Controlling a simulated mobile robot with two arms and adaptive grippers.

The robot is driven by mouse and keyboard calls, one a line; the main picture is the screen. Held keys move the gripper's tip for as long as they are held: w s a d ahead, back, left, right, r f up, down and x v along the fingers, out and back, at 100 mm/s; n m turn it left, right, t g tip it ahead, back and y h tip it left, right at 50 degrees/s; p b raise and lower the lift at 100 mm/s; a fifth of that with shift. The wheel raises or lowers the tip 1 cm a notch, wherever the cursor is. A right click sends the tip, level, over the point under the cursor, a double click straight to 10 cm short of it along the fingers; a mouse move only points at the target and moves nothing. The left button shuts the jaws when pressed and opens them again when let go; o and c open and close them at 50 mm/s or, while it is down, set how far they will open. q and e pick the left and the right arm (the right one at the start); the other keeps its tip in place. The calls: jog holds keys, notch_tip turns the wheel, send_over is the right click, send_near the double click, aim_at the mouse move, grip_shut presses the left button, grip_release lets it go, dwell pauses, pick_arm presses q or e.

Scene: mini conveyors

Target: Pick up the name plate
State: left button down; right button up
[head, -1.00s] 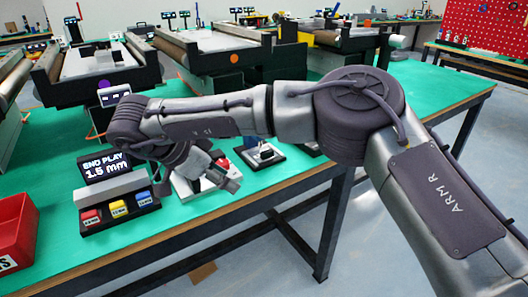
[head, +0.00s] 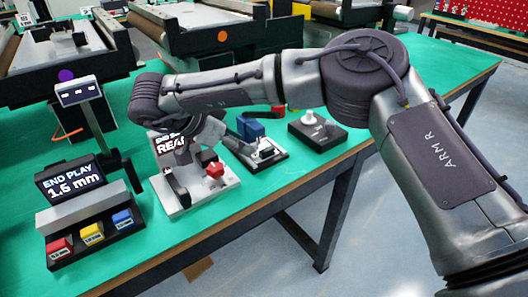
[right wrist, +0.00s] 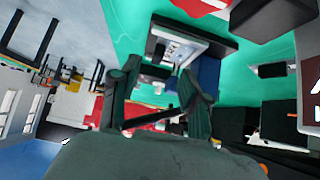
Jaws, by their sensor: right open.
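My right gripper (head: 195,168) hangs over the white fixture (head: 196,192) with a red knob, near the bench's front edge. In the right wrist view the gripper (right wrist: 160,75) is open, its two dark fingers apart with nothing seen held between them. Beyond the fingertips is a black-based fixture with a pale metal top (right wrist: 181,45) and a blue part. It appears to be the fixture with the blue block (head: 251,130) in the head view. I cannot tell the name plate for certain in either view. My left gripper is not in view.
The "END PLAY 1.5 mm" display (head: 70,178) stands left, behind red, yellow and blue blocks. A black fixture with a white knob (head: 317,133) is farther right. Conveyors (head: 205,28) line the back. Green bench top is clear at the right.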

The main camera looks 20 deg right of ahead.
aim_at(262, 151)
jog(key=shift+x, duration=1.15)
jog(key=x, duration=0.5)
jog(key=shift+d+r, duration=0.15)
jog(key=shift+d, duration=0.15)
jog(key=shift+w, duration=0.1)
jog(key=c, duration=0.3)
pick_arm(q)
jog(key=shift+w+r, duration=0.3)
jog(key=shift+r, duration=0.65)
pick_arm(e)
grip_shut()
